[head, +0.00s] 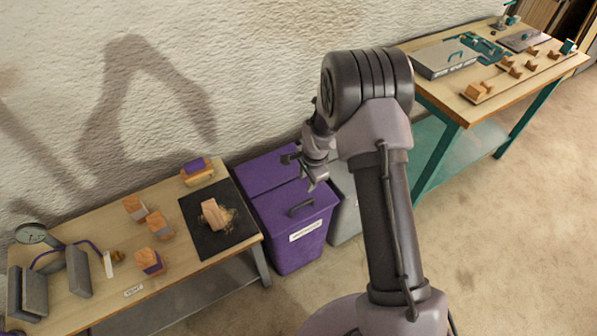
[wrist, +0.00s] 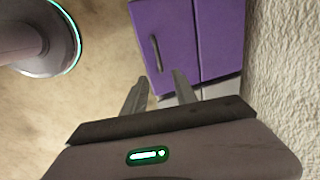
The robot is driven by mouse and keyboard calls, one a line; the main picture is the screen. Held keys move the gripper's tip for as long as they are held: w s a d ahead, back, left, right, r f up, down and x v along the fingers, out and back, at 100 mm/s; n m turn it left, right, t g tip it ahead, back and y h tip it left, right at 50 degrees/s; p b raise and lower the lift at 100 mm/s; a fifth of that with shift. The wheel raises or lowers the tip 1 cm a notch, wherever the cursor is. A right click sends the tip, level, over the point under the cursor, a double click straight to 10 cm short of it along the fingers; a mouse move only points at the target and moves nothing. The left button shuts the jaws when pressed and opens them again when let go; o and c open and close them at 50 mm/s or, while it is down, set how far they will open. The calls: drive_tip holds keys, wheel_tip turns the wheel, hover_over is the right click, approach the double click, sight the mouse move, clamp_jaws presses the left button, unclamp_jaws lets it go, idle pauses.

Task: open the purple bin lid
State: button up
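The purple bin (head: 285,238) stands on the floor between the two tables, against the wall. Its purple lid (head: 292,195) lies flat and closed, split across by a seam, with a dark bar handle (head: 301,208) on the front part. In the wrist view the lid (wrist: 180,30) and its handle (wrist: 156,53) show beyond the fingers. My gripper (head: 302,172) is above the bin in the head view. In the wrist view my gripper (wrist: 158,85) has its two fingers apart with nothing between them. It looks clear of the handle; the exact height is hard to judge.
A grey bin (head: 343,205) stands right beside the purple one, partly hidden by my arm. A wooden table (head: 190,225) with blocks and a black mat (head: 205,238) is at left. A green-legged table (head: 455,110) is at right. The floor in front (head: 510,240) is open.

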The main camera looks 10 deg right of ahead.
sight(302, 204)
drive_tip(key=f+b, duration=0.2)
drive_tip(key=f, duration=0.3)
drive_tip(key=w+f+b, duration=0.1)
drive_tip(key=f+b, duration=0.1)
drive_tip(key=f, duration=0.4)
drive_tip(key=w+f+b, duration=0.1)
drive_tip(key=f+b, duration=0.1)
drive_tip(key=f, duration=0.4)
drive_tip(key=shift+w+a, duration=0.25)
drive_tip(key=shift+a, duration=0.15)
drive_tip(key=shift+c, duration=0.2)
clamp_jaws()
